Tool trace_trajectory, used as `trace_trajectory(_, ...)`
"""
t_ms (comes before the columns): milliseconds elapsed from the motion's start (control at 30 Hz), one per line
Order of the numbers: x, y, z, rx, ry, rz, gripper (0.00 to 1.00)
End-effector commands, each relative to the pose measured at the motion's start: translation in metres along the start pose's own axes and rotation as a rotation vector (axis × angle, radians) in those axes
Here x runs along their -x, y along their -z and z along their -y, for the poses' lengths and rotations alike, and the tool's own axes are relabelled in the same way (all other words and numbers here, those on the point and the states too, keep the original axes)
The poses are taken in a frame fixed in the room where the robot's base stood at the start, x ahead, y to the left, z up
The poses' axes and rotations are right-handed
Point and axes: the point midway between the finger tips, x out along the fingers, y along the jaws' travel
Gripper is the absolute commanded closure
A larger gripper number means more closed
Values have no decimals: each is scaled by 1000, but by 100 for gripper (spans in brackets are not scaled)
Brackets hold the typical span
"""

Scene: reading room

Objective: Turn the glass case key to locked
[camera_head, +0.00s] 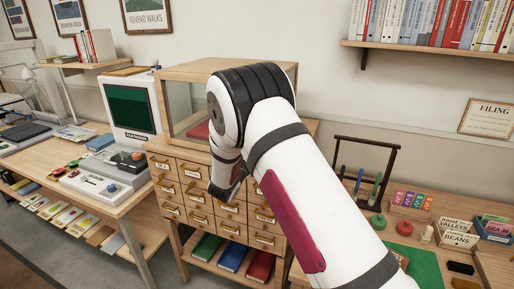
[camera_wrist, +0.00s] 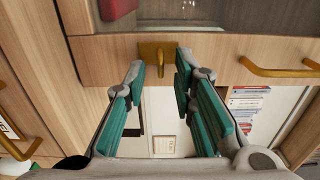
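The glass case (camera_head: 176,98), with a wooden frame and a red item inside, stands on a cabinet of small drawers. In the wrist view, a brass plate with a key (camera_wrist: 157,62) sits on the case's wooden front. My gripper (camera_wrist: 160,68) is open, its teal-padded fingers on either side of the brass key. The fingers look apart from the key, with nothing held. In the head view my gripper (camera_head: 226,190) shows only partly at the cabinet front, and my arm hides the key.
The drawer cabinet (camera_head: 182,190) has brass pulls; one brass pull (camera_wrist: 280,68) lies right of my fingers in the wrist view. A desk with a film reader (camera_head: 130,105) stands left. A table with stamps and card boxes (camera_head: 458,232) stands right.

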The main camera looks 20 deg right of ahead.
Motion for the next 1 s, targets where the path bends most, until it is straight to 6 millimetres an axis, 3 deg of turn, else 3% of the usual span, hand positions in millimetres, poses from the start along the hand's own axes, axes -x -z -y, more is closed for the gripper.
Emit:
trace_trajectory(167, 13, -1, 0, 0, -2, 1, 76)
trace_trajectory(500, 80, -1, 0, 0, -2, 3, 76)
trace_trajectory(700, 109, -1, 0, 0, -1, 2, 76)
trace_trajectory(1000, 120, 0, 0, 0, 0, 0, 76)
